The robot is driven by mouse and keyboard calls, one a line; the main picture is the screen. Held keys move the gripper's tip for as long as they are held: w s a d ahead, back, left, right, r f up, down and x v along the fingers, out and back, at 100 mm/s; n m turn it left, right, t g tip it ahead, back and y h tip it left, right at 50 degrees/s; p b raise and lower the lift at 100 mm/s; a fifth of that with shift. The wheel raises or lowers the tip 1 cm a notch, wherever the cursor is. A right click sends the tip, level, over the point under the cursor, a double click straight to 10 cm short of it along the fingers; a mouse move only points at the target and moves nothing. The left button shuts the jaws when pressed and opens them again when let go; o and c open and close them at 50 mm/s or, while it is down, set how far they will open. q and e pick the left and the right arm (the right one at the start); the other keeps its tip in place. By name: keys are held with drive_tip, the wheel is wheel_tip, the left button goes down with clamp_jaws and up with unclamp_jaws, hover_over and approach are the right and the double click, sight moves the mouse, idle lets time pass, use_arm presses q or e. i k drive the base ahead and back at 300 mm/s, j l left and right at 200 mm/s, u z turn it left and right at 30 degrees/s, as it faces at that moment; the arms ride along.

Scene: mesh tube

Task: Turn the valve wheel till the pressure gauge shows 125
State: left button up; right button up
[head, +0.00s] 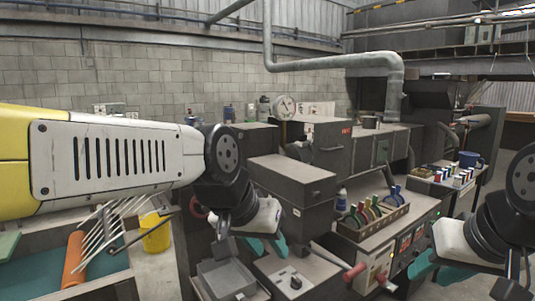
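A round white-faced dial (284,106), which looks like the gauge, stands at the back in front of the block wall; its reading is too small to make out.
A grey machine box (290,190) stands in the middle. Red-ended handles (355,271) stick out beside the panel. A crate (372,228) of coloured-handled tools sits on the bench. At left are a yellow cup (155,231) and an orange roll (75,259).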

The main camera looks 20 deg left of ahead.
sight(206, 210)
drive_tip(key=u, duration=0.4)
drive_tip(key=k+u, duration=0.15)
drive_tip(key=u, duration=0.6)
drive_tip(key=k+j, duration=0.05)
